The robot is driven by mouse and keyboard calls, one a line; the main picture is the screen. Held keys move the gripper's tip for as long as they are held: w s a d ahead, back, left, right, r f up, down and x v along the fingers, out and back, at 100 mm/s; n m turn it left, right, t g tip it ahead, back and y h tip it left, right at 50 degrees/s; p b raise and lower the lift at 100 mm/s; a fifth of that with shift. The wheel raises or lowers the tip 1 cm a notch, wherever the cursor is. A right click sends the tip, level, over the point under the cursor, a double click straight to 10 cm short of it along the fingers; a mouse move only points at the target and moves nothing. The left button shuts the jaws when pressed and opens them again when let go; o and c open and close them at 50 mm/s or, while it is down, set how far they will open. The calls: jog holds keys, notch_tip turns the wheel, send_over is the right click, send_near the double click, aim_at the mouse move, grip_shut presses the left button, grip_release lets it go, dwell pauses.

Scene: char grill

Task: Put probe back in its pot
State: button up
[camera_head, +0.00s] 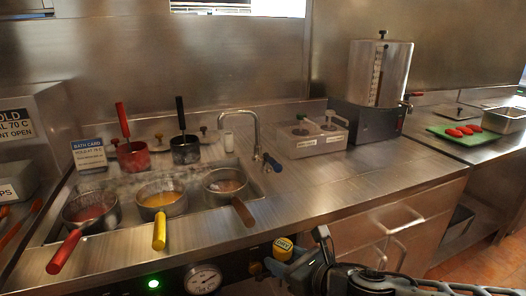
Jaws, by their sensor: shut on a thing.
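My gripper (292,268) is at the bottom, low in front of the counter's front edge, with my dark arm coming in from the lower right. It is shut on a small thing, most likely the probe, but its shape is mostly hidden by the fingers. A yellow piece with a dark-lettered label (283,247) shows right behind the fingers; I cannot tell whether they touch it. A red pot (133,156) holds a red-handled tool, and a dark pot (185,151) holds a black-handled tool; both stand at the back of the bath. Which pot is the probe's, I cannot tell.
Three pans with red (65,252), yellow (159,230) and brown (243,212) handles sit in the sunken bath. A lidded metal box (307,137) and a steel urn (380,75) stand right. The counter between is clear.

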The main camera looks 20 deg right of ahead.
notch_tip(320, 180, down, 6)
jog(key=s+d+b, duration=0.1)
jog(key=d+b, duration=0.1)
jog(key=b, duration=0.1)
